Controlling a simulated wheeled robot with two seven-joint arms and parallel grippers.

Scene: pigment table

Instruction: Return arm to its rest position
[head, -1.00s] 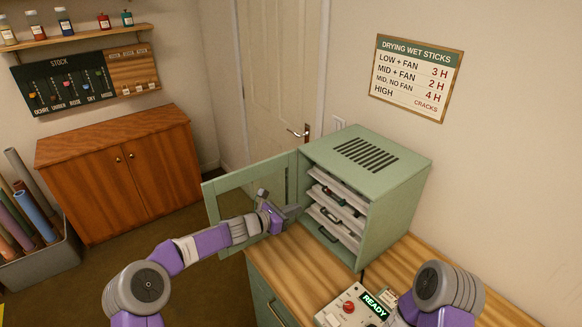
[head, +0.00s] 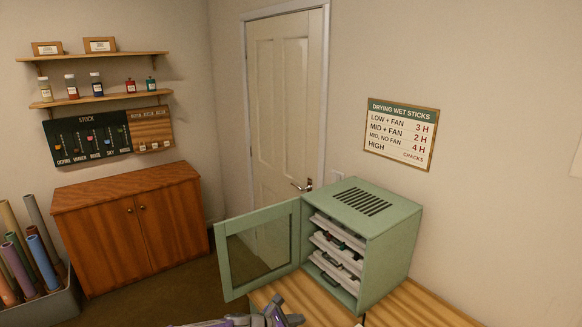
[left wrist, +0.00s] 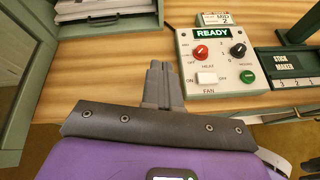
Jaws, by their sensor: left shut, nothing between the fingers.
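My left gripper (head: 278,316) shows at the bottom edge of the head view, below the drying cabinet and apart from it. In the left wrist view the left gripper (left wrist: 161,75) has its grey fingers together, with nothing between them, above the wooden worktop. The rest of my left arm is mostly cut off below the head view. My right gripper is out of view.
The green drying cabinet (head: 392,237) holds several trays. Its glazed door (head: 225,266) stands wide open to the left. A control box (left wrist: 219,82) reading READY and a stick maker (left wrist: 282,65) stand on the worktop (left wrist: 90,75).

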